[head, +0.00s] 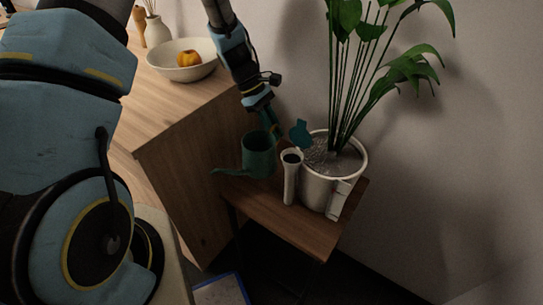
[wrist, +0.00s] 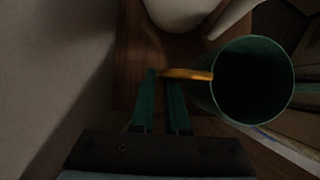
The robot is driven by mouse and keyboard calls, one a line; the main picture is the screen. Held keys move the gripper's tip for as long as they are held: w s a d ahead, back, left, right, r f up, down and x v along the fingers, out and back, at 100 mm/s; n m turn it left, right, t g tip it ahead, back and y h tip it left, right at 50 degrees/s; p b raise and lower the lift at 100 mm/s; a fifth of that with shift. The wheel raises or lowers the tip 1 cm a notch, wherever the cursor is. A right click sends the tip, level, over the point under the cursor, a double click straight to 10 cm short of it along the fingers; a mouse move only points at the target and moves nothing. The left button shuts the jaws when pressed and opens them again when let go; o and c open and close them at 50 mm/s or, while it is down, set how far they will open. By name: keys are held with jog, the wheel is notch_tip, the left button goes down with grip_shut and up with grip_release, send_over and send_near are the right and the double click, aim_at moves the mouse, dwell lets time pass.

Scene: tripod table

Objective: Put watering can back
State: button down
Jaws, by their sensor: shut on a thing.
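The dark green watering can (head: 258,155) is upright at the left end of the small wooden table (head: 290,222), beside the wooden cabinet. Its spout points left. In the wrist view, its round open top (wrist: 252,80) faces me and its yellow-orange handle (wrist: 188,74) reaches between my fingers. My gripper (wrist: 160,82), with green fingers, is shut on that handle; it also shows above the can in the head view (head: 266,118). I cannot tell whether the can's base touches the table top.
A white pot (head: 350,165) with a tall leafy plant stands on the table, right of the can. A slim white vase-like holder (head: 291,178) stands between them. The wooden cabinet (head: 185,150) borders the table on the left and carries a bowl (head: 182,70) with fruit. A wall is behind.

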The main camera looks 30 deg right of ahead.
jog(key=shift+f+p, duration=0.3)
jog(key=shift+f, duration=2.85)
jog(key=shift+f, duration=0.15)
jog(key=c, duration=0.9)
grip_release()
jog(key=b+v, duration=0.1)
jog(key=v, duration=1.1)
jog(key=shift+a+b, duration=0.1)
jog(key=shift+b, duration=0.25)
jog(key=shift+s+a, duration=0.1)
jog(key=shift+s, duration=0.05)
